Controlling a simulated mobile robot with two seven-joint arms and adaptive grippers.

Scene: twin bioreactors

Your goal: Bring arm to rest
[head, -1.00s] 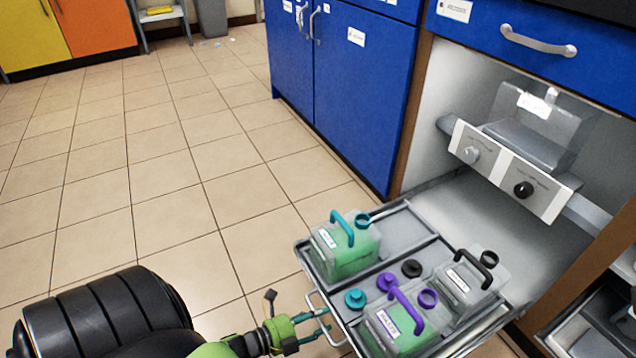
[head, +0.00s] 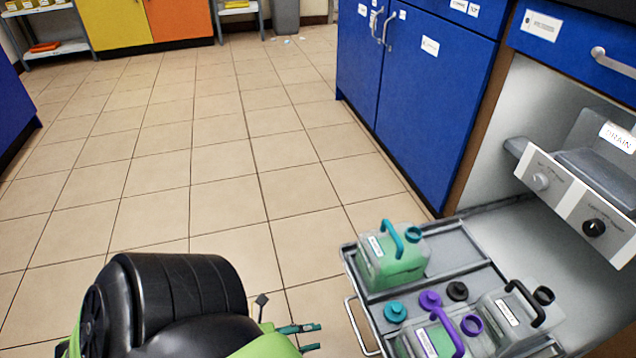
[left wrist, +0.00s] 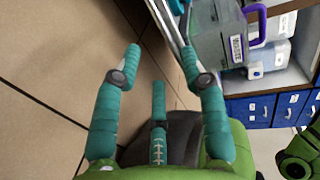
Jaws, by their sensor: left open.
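My left gripper (head: 314,337) is at the bottom of the head view, left of the pulled-out tray (head: 355,290) and its handle. It is apart from the handle. In the left wrist view its teal fingers (left wrist: 160,48) are spread with only floor between them, so it is open and empty. My left arm (head: 180,300) shows as a black and green link at the bottom. My right gripper is not in view.
The tray holds a teal-handled container (head: 392,262), a purple-handled one (head: 425,342), a black-handled one (head: 510,318) and several loose caps. Blue cabinets (head: 430,90) stand behind it. The tiled floor (head: 150,180) at left is wide and clear.

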